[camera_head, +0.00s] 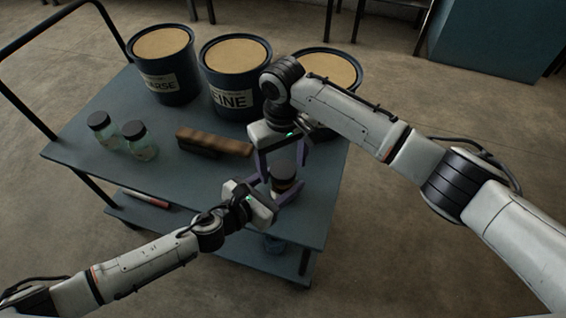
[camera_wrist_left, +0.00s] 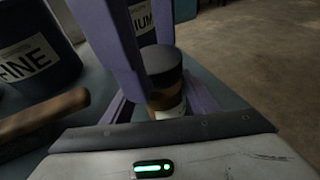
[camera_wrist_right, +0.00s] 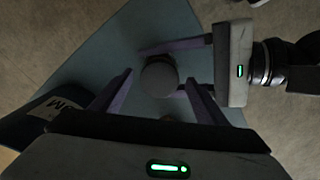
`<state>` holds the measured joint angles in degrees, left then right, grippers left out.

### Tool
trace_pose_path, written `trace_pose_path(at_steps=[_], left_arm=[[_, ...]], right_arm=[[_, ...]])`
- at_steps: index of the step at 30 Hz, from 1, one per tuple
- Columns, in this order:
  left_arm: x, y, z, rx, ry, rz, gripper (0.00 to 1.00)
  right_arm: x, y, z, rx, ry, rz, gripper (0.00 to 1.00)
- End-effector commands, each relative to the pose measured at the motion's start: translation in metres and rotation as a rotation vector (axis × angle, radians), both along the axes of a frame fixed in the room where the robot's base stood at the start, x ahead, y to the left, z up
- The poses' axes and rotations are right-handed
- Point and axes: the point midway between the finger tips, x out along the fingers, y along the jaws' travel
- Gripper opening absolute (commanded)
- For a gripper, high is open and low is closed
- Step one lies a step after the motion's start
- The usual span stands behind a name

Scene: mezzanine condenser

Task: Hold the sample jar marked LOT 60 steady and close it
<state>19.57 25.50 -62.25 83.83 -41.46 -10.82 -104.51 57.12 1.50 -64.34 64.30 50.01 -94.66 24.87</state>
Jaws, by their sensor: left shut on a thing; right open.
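A sample jar (camera_head: 284,186) with a dark lid (camera_head: 284,168) stands upright near the right front corner of the cart top. The left wrist view shows its brown contents (camera_wrist_left: 172,103) beneath the lid (camera_wrist_left: 161,62); I cannot read its lot mark. My left gripper (camera_head: 277,187) is shut on the jar's body from the front left. My right gripper (camera_head: 282,163) is open and points down from above, its fingers on either side of the lid. In the right wrist view the lid (camera_wrist_right: 159,76) lies between the open fingers, apart from them. I cannot tell how tightly the lid sits.
Two more jars (camera_head: 103,130) (camera_head: 139,141) with dark lids stand at the left of the cart (camera_head: 90,168). A brown brush-like block (camera_head: 214,143) lies mid-cart. Several blue tubs (camera_head: 235,72) line the back edge. A red-and-white marker-like object (camera_head: 146,197) is on the lower shelf.

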Motion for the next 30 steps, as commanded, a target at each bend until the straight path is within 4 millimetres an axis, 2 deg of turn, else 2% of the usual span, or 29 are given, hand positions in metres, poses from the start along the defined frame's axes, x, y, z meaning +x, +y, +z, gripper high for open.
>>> trace_pose_path(at_steps=[5, 12, 18, 23, 30], left_arm=[[0.000, 0.001, 0.000, 0.001, 0.000, 0.002, 0.00], [0.000, 0.001, 0.000, 0.001, 0.000, 0.002, 0.00], [0.000, 0.001, 0.000, 0.001, -0.001, 0.002, 0.00], [0.000, 0.001, 0.000, 0.001, -0.001, 0.002, 0.00], [0.000, 0.001, 0.000, 0.001, -0.001, 0.002, 0.00]], right_arm=[[0.001, 0.000, 0.023, 0.002, -0.004, 0.000, 0.68], [0.001, 0.001, 0.074, 0.003, -0.003, 0.001, 0.68], [0.001, 0.001, 0.107, 0.002, -0.002, 0.000, 0.68], [0.000, 0.000, 0.118, 0.000, -0.001, -0.001, 0.68], [0.000, 0.000, 0.119, 0.001, 0.000, -0.001, 0.68]])
